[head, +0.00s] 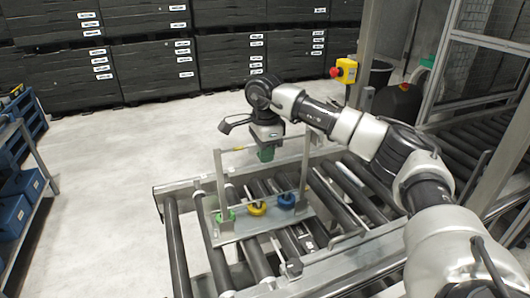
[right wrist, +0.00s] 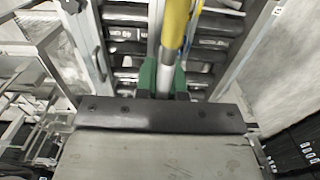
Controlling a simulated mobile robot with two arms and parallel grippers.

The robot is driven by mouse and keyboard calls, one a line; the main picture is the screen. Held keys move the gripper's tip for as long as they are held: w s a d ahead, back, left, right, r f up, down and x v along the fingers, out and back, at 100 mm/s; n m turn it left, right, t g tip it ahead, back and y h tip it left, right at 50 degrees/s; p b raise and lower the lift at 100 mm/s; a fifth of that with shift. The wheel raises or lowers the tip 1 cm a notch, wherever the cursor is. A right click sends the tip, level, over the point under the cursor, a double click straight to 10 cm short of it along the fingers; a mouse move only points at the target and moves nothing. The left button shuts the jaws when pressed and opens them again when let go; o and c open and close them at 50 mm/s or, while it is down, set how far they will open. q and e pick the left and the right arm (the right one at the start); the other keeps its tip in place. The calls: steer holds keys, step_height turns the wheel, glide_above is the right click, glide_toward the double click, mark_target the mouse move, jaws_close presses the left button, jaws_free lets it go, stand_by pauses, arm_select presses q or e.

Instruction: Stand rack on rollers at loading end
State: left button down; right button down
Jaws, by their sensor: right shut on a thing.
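The rack (head: 258,231) is a grey metal frame with two uprights and a top bar. Its base carries a green, a yellow and a blue piece. It looks upright over the rollers (head: 228,262) at the loading end; I cannot tell whether its base touches them. My right gripper (head: 266,153) comes down from above and is shut on the rack's top bar, near the middle. In the right wrist view the green fingers (right wrist: 164,77) close around a bar, with rollers below. My left gripper is not in view.
A yellow box with a red button (head: 346,70) stands behind my right arm. Black cabinets (head: 150,60) line the back. A shelf with blue bins (head: 22,187) is at the left. The floor between shelf and conveyor is clear. The conveyor has metal side rails (head: 175,187).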

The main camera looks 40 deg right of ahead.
steer(key=shift+f, duration=0.15)
stand_by(0.3)
steer(key=c, duration=1.1)
jaws_free()
steer(key=shift+s+a, duration=0.1)
steer(key=shift+c, duration=0.2)
step_height(320, 180, up, 10)
steer(key=b, duration=0.2)
steer(key=shift+b, duration=0.35)
steer(key=shift+r, duration=0.45)
